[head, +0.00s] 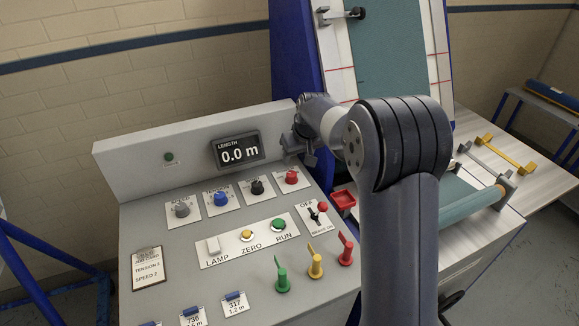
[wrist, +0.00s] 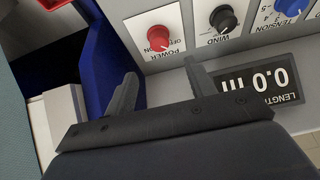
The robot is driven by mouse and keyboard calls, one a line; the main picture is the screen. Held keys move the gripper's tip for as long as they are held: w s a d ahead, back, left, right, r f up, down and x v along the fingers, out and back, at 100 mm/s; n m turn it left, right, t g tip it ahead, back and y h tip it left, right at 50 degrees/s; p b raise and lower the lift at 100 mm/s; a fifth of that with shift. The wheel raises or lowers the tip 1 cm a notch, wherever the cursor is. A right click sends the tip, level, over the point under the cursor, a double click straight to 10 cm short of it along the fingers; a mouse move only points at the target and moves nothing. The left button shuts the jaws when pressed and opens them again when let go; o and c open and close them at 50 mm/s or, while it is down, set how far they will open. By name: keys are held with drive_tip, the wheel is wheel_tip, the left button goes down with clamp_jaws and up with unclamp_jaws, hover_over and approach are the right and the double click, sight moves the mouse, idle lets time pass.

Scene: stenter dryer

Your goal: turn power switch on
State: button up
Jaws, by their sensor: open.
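The power switch is a red round knob (head: 292,177) on a white plate, rightmost in the row of knobs on the grey console. In the wrist view the red knob (wrist: 159,39) is at upper middle, on a plate marked POWER, OFF and ON, upside down. I cannot tell which way it is turned. My gripper (head: 302,152) is just above and behind the knob in the head view, near the display. In the wrist view my gripper's two fingers (wrist: 159,78) are apart and empty. They point towards the knob, with a gap to it.
The length display (head: 238,151) reads 0.0 m, close to my gripper. Black (head: 257,187), blue (head: 221,199) and grey (head: 181,209) knobs stand to the left. A selector (head: 315,215) and coloured levers (head: 315,262) rise in front. A red tray (head: 343,199) is on the right.

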sight(292, 173)
drive_tip(key=p+x, duration=0.2)
drive_tip(key=x, duration=0.8)
drive_tip(key=c, duration=1)
